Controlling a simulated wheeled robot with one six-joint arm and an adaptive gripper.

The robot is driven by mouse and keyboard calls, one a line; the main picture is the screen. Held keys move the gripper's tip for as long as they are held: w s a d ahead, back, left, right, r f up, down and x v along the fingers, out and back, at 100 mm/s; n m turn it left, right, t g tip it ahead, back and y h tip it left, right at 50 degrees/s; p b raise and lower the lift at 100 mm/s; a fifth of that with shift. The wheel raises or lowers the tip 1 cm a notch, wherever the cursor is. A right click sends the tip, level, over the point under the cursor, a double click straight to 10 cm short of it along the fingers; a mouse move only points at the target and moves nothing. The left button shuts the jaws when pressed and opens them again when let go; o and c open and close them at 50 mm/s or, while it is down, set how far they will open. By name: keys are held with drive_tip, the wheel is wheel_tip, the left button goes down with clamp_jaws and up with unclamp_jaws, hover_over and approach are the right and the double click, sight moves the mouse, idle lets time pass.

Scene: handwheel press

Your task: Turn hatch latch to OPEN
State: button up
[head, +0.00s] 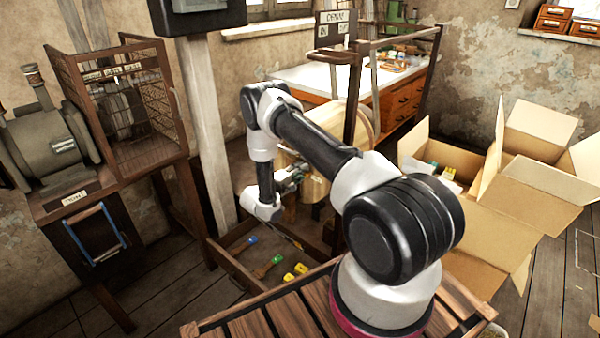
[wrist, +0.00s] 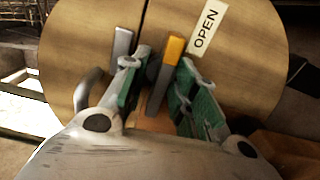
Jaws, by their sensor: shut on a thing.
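The hatch latch (wrist: 160,88) is a dark grey bar with an orange end, seen in the wrist view on a round wooden drum end (wrist: 255,60). It leans slightly right, its orange end just left of the white OPEN label (wrist: 207,28). My gripper (wrist: 165,62) has its green-padded fingers on either side of the latch and is shut on it. A visible gap shows beside the right finger. In the head view my gripper (head: 291,181) is at the wooden drum (head: 317,188), and my arm hides part of the drum and the latch.
A grey metal piece (wrist: 121,45) and a curved handle (wrist: 86,90) stand left of the latch, close to my left finger. A wooden frame post (head: 352,100) rises beside the drum. A low bin (head: 232,266) holds coloured pieces below. Open cardboard boxes (head: 505,225) stand right.

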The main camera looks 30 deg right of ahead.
idle(0.4)
drive_tip(key=o, duration=0.6)
drive_tip(key=shift+o, duration=0.2)
drive_tip(key=v, duration=1.2)
